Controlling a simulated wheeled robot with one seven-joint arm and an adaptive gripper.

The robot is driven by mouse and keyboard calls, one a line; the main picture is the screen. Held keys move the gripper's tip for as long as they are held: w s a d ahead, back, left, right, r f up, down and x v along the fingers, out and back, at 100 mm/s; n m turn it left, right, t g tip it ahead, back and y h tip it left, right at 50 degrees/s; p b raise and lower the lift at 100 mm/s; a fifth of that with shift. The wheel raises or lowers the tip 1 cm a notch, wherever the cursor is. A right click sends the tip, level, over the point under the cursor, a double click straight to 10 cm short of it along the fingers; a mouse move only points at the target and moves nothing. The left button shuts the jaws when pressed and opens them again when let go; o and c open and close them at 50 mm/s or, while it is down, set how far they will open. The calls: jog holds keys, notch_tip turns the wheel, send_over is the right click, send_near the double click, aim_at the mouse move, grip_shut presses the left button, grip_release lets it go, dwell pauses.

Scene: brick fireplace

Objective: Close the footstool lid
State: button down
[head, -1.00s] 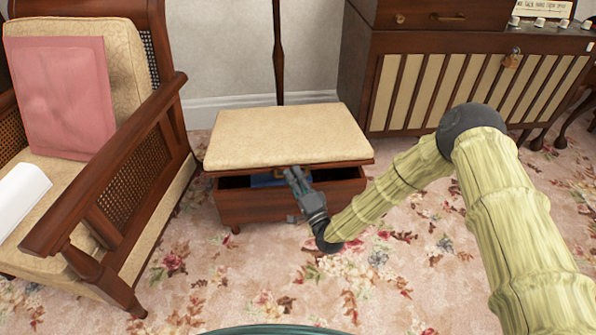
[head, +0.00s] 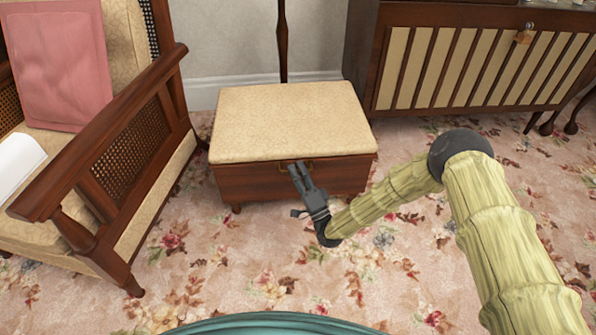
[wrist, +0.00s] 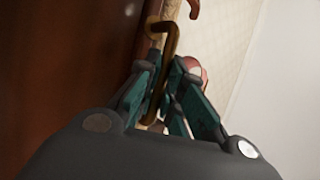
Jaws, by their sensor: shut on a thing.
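The footstool (head: 255,182) is a dark wooden box with a cream cushioned lid (head: 290,120). The lid lies flat on the box, and no gap shows between them in the head view. A brass handle (head: 308,164) sits at the front, just under the cushion. My gripper (head: 296,169) is at the front of the footstool by this handle. In the wrist view, my gripper's fingers (wrist: 168,98) are shut around the curved brass handle (wrist: 165,50), with the wooden front on the left and the pale cushion on the right.
A wooden armchair (head: 115,150) with a pink cushion (head: 60,68) stands close on the left. A slatted cabinet (head: 450,65) stands behind on the right, and a thin pole (head: 283,40) rises behind the footstool. Flowered carpet (head: 240,260) in front is clear.

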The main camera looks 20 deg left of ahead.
jog(key=shift+d+f, duration=0.2)
jog(key=shift+f, duration=0.2)
jog(key=c, duration=1.8)
grip_release()
jog(key=shift+f, duration=0.1)
jog(key=v, duration=1.1)
jog(key=shift+s+d+f, duration=0.15)
jog(key=shift+s+d, duration=0.1)
jog(key=shift+s, duration=0.05)
